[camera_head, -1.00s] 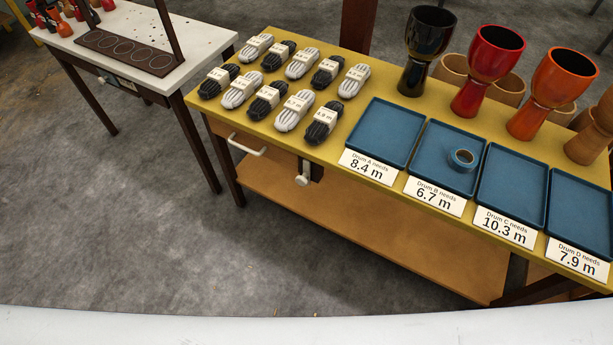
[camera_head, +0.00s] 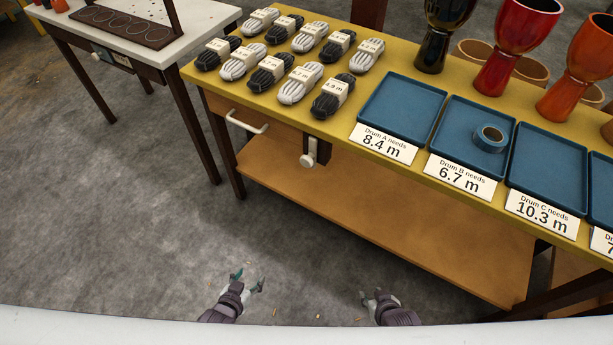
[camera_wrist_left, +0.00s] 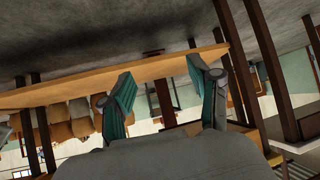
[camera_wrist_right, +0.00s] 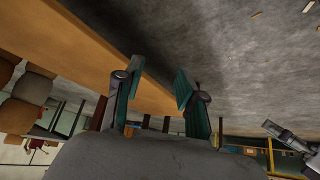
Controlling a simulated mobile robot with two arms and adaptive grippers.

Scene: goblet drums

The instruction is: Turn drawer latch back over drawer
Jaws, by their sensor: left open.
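The drawer (camera_head: 263,130) is in the left front of the yellow-topped table and has a white bar handle (camera_head: 247,122). The latch (camera_head: 308,154), a pale turning piece with a round knob, sits on the table's front just right of the drawer. It hangs down, clear of the drawer front. My left gripper (camera_head: 249,279) is open and empty, low in front of the table; its spread fingers show in the left wrist view (camera_wrist_left: 164,85). My right gripper (camera_head: 371,297) is open and empty to its right; its parted fingers show in the right wrist view (camera_wrist_right: 158,85).
Rope bundles (camera_head: 287,62) with labels lie on the tabletop above the drawer. Blue trays (camera_head: 402,108) with length cards and goblet drums (camera_head: 515,45) stand to the right. A low wooden shelf (camera_head: 390,225) runs under the table. A white table (camera_head: 140,35) is at left. Open floor lies in front.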

